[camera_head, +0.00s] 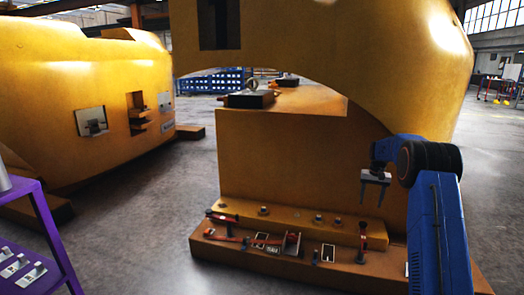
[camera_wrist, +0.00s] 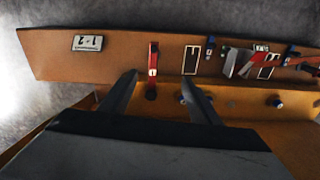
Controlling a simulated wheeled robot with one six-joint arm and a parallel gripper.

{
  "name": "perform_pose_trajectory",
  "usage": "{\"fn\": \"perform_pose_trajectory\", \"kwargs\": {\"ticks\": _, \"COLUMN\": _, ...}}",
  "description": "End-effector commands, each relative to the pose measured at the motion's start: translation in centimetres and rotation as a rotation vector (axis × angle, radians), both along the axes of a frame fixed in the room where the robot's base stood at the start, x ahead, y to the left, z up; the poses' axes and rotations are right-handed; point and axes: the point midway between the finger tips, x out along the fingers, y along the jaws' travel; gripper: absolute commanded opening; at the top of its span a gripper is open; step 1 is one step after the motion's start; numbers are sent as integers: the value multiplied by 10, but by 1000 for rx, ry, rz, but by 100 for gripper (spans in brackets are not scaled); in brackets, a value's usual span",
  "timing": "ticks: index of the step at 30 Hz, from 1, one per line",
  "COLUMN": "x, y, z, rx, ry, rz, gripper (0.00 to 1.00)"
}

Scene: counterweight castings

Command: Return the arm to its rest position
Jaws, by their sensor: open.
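My blue arm (camera_head: 437,225) reaches up from the lower right in the head view and bends at a dark joint. My gripper (camera_head: 375,191) hangs from it, fingers pointing down, in front of the large yellow casting. In the wrist view my gripper (camera_wrist: 160,92) shows two dark fingers spread apart with nothing between them. Beyond the fingertips lies a brown ledge (camera_wrist: 115,52) with a red-handled part (camera_wrist: 153,60). The gripper appears apart from the ledge and its fittings.
A large yellow casting (camera_head: 290,150) fills the middle. Its brown base ledge (camera_head: 215,249) carries red-handled parts, bolts and small plates. Another yellow casting (camera_head: 50,130) stands at left. A purple rack (camera_head: 45,215) is at lower left. Grey floor (camera_head: 140,235) is clear between them.

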Motion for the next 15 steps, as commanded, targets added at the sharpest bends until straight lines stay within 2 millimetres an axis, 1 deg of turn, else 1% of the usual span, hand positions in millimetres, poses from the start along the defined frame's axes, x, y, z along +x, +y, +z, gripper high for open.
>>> {"fn": "perform_pose_trajectory", "kwargs": {"ticks": 1, "x": -7, "y": 7, "z": 15, "rx": -2, "ry": -8, "rz": 7, "gripper": 57}}
{"fn": "perform_pose_trajectory", "kwargs": {"ticks": 6, "x": -39, "y": 31, "z": 62, "rx": -9, "ry": -32, "rz": 33, "gripper": 57}}
{"fn": "perform_pose_trajectory", "kwargs": {"ticks": 11, "x": -73, "y": 53, "z": 102, "rx": -15, "ry": -58, "rz": 57, "gripper": 57}}
{"fn": "perform_pose_trajectory", "kwargs": {"ticks": 15, "x": -106, "y": 73, "z": 133, "rx": -21, "ry": -77, "rz": 79, "gripper": 57}}
